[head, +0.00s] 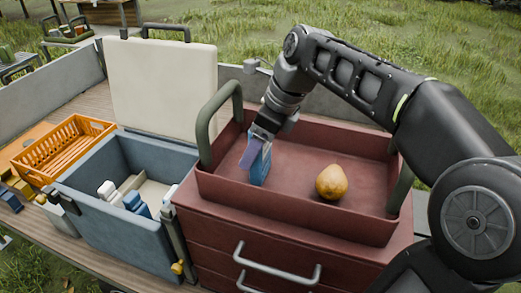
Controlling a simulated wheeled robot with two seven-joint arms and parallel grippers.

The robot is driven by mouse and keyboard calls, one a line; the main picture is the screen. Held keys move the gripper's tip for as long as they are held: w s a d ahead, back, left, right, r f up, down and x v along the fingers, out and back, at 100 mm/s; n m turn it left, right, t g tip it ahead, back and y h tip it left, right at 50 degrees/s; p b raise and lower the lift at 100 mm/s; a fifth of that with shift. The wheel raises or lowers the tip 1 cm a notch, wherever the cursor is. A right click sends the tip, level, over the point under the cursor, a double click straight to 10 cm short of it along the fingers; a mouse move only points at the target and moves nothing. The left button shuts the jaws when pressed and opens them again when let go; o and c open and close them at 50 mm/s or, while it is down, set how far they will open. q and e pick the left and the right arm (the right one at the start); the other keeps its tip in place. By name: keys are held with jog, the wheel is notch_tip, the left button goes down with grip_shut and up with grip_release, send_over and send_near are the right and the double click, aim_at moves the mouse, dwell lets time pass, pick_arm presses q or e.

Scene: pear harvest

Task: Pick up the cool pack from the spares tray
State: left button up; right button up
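A blue cool pack (261,168) stands upright in the left part of the red spares tray (290,207), near its left wall. My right gripper (254,152) reaches down into the tray from above, its fingers at the upper part of the pack. One finger shows against the pack's left side; the other is hidden, so I cannot tell whether the gripper is closed on it. The pack looks low in the tray, and its bottom contact is unclear. My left gripper is not in view.
A yellow pear (332,182) lies in the tray right of the pack. The tray has upright dark green handles (204,140). Left stands an open blue cooler (115,215) with blue and white packs inside, its cream lid (165,85) raised, beside an orange crate (62,148).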

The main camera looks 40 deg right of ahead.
jog(key=c, duration=0.4)
jog(key=shift+r, duration=0.1)
notch_tip(320, 180, up, 10)
jog(key=p, duration=0.4)
dwell(0.6)
